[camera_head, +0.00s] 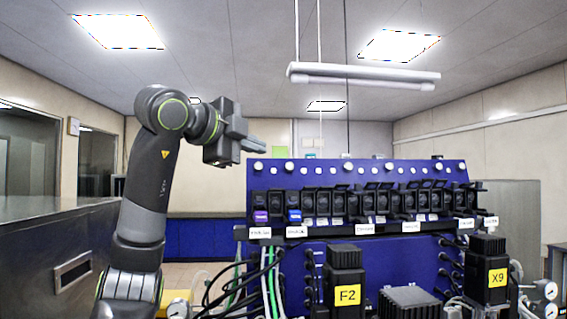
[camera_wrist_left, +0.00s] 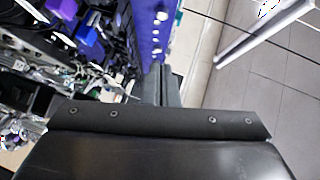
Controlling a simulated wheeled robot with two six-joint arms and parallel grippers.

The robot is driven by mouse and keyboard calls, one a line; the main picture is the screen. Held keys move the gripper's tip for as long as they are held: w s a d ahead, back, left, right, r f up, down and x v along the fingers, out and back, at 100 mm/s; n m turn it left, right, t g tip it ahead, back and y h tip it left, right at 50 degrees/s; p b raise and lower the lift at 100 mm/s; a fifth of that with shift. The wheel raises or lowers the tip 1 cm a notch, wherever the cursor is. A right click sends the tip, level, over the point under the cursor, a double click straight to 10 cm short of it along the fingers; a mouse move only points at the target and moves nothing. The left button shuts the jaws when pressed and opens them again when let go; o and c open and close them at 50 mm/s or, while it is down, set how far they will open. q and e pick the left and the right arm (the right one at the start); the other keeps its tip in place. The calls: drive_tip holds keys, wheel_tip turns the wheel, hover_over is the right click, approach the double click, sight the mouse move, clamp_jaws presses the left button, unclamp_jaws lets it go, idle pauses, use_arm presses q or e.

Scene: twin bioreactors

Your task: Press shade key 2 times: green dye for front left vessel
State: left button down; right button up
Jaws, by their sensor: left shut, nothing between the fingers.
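My left gripper (camera_head: 258,147) is shut and empty, raised above and just left of the top edge of the blue panel (camera_head: 330,175). Its closed fingers also show in the left wrist view (camera_wrist_left: 161,84), beside the panel's top edge. A row of black key housings runs along the panel. At its left end are a purple key (camera_head: 261,216) and a blue key (camera_head: 295,215), each with a small white label below. The label text is too small to read surely, so I cannot tell which is the shade key. No finger touches a key. My right gripper is not in view.
Black blocks marked F2 (camera_head: 347,262) and X9 (camera_head: 488,247) stand in front of the panel. Green, white and black tubes (camera_head: 270,275) hang below its left end. A dark counter (camera_head: 60,250) stands at the left. The air above the panel is clear.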

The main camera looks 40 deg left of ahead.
use_arm(q)
drive_tip(key=shift+w, duration=0.1)
drive_tip(key=p, duration=0.4)
approach(293, 166)
drive_tip(key=w+d, duration=0.3)
drive_tip(key=shift+w+a+f+p, duration=0.25)
drive_tip(key=shift+w+a+p, duration=0.6)
drive_tip(key=shift+w+a, duration=0.3)
drive_tip(key=shift+w+a+f, duration=0.3)
drive_tip(key=shift+a, duration=0.35)
drive_tip(key=shift+d, duration=0.15)
